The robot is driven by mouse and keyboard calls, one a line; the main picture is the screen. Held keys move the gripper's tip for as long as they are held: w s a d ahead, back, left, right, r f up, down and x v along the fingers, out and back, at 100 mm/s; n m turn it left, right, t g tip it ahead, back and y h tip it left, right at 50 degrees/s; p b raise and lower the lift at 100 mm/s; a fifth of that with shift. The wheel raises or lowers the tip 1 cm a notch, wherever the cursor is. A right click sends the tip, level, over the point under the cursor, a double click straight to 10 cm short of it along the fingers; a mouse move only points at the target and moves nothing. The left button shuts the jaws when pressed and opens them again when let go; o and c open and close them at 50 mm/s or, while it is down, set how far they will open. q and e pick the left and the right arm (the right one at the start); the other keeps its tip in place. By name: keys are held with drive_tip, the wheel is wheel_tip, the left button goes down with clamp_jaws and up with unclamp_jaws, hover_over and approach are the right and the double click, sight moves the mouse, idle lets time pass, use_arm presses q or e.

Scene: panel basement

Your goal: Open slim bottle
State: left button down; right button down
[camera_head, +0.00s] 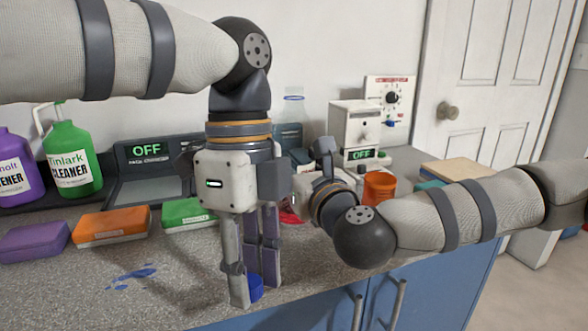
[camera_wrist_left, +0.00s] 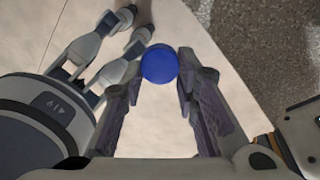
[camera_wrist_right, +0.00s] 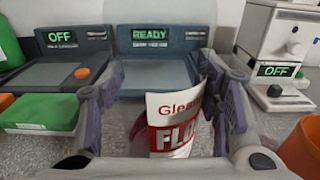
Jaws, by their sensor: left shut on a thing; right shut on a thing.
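A white and red labelled bottle (camera_wrist_right: 172,125) stands tilted between the fingers of my right gripper (camera_wrist_right: 165,105), which is shut on it. Its top and base are out of that view. In the head view a small red patch (camera_head: 290,216) shows by my right gripper, largely hidden behind my left gripper. My left gripper (camera_head: 254,288) points down near the counter's front edge, shut on a round blue cap (camera_wrist_left: 159,64). The cap also shows in the head view (camera_head: 256,288). It appears apart from the bottle, but its underside is hidden.
Purple (camera_head: 34,240), orange (camera_head: 113,226) and green (camera_head: 188,212) boxes lie on the speckled counter (camera_head: 170,280). A green cleaner bottle (camera_head: 72,160), a scale reading OFF (camera_head: 147,155), a white appliance (camera_head: 352,130) and an orange cup (camera_head: 380,187) stand behind. The front-left counter is free, with blue stains.

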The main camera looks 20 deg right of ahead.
drive_tip(key=shift+f, duration=0.2)
drive_tip(key=c, duration=0.5)
unclamp_jaws()
